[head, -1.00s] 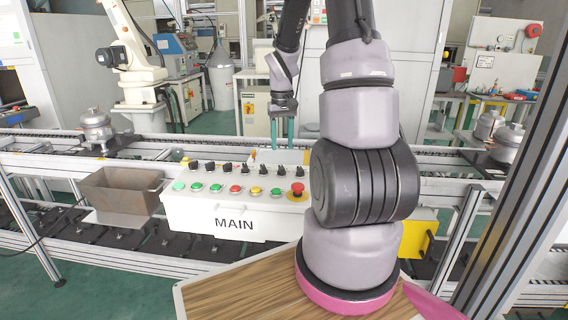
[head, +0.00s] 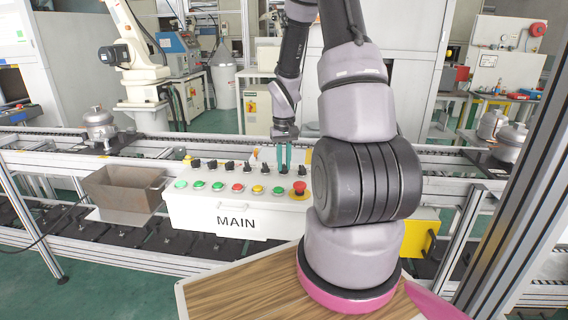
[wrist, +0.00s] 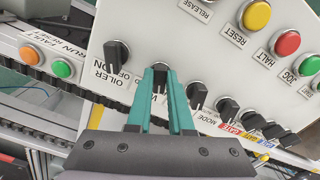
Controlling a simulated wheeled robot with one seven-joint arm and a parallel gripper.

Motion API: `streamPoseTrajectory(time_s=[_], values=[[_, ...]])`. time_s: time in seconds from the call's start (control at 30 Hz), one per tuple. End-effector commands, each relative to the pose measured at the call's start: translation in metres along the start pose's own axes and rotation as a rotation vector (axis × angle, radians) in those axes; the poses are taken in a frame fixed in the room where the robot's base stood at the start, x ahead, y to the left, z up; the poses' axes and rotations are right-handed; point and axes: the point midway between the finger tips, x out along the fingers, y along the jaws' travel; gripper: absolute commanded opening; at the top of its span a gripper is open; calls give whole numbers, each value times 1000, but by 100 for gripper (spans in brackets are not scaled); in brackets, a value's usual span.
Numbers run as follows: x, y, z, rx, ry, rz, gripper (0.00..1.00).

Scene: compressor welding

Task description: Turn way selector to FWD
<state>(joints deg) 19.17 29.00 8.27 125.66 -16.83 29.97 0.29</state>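The way selector is a black rotary knob (wrist: 159,71) on the white MAIN control panel (head: 235,221). In the wrist view it sits between the oiler knob (wrist: 117,53) and the mode knob (wrist: 197,92); its label is mostly hidden by the fingers. My gripper (wrist: 164,75) has two teal fingers, one on each side of the selector knob, with only a narrow gap between them. They look closed on it, though the contact itself is hidden. In the head view my gripper (head: 284,168) points down at the panel's back row, near its right end.
More knobs line the panel's back row. Coloured buttons and a red emergency stop (head: 299,188) stand in front. A conveyor with metal compressor parts (head: 98,124) runs behind.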

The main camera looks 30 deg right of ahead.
Motion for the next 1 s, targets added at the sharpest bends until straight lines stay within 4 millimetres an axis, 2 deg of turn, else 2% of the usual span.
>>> streamPoseTrajectory(time_s=[0.47, 1.0], values=[[0, -1, 0, 82, 0, 0, 0], [0, -3, -1, 510, 1, 0, 0]])
